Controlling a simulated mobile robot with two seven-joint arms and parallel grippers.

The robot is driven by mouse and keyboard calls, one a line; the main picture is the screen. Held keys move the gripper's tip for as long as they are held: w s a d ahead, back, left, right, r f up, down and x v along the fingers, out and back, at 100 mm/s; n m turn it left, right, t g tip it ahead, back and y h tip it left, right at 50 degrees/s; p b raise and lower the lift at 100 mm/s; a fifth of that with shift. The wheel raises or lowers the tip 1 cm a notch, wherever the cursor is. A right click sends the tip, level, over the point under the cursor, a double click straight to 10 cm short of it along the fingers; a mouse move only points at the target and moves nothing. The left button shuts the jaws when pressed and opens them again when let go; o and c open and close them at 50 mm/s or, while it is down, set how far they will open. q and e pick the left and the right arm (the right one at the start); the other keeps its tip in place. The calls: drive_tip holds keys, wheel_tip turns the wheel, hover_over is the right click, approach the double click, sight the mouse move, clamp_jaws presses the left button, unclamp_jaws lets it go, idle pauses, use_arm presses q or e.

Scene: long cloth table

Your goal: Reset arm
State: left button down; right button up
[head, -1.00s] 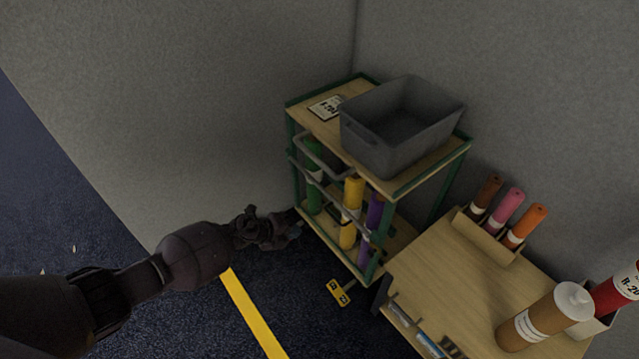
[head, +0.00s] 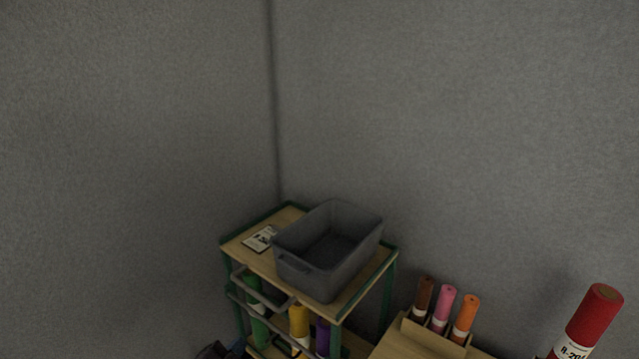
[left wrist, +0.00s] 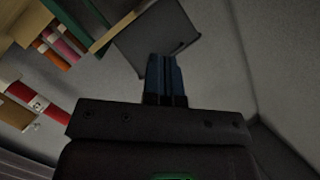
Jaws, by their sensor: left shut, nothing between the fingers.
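My left gripper (left wrist: 164,62) shows in the left wrist view with its two blue fingers together and nothing between them. In the head view only a small part of the left gripper (head: 236,347) shows at the bottom edge, beside the lower left of the cart (head: 232,250). The rest of the left arm is out of the picture there. The grey bin (head: 325,259) stands on the cart's top; in the left wrist view the bin (left wrist: 140,42) appears past the fingertips. My right gripper is in neither view.
A labelled card (head: 260,238) lies beside the bin. Green (head: 256,308), yellow (head: 299,322) and purple (head: 322,338) rolls stand lower in the cart. Brown, pink (head: 443,308) and orange rolls stand in a holder at right. A red roll (head: 592,317) is farther right. Grey walls meet behind.

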use_arm(q)
drive_tip(key=s+a+n+g+y+p, duration=0.1)
drive_tip(key=s+a+n+p, duration=0.1)
drive_tip(key=s, duration=0.8)
drive_tip(key=s+a+n+g+y+p, duration=0.1)
drive_tip(key=s+a+n, duration=0.3)
drive_tip(key=s, duration=0.6)
drive_tip(key=s+a+n+g+y+p, duration=0.2)
drive_tip(key=s+n, duration=0.3)
drive_tip(key=s, duration=0.6)
drive_tip(key=shift+a+r+y+p, duration=0.3)
drive_tip(key=shift+a+r+p, duration=0.15)
drive_tip(key=shift+a, duration=0.35)
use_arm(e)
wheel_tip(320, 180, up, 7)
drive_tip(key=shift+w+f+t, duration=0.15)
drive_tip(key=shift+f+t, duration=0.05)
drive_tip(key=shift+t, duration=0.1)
use_arm(q)
drive_tip(key=shift+s, duration=0.1)
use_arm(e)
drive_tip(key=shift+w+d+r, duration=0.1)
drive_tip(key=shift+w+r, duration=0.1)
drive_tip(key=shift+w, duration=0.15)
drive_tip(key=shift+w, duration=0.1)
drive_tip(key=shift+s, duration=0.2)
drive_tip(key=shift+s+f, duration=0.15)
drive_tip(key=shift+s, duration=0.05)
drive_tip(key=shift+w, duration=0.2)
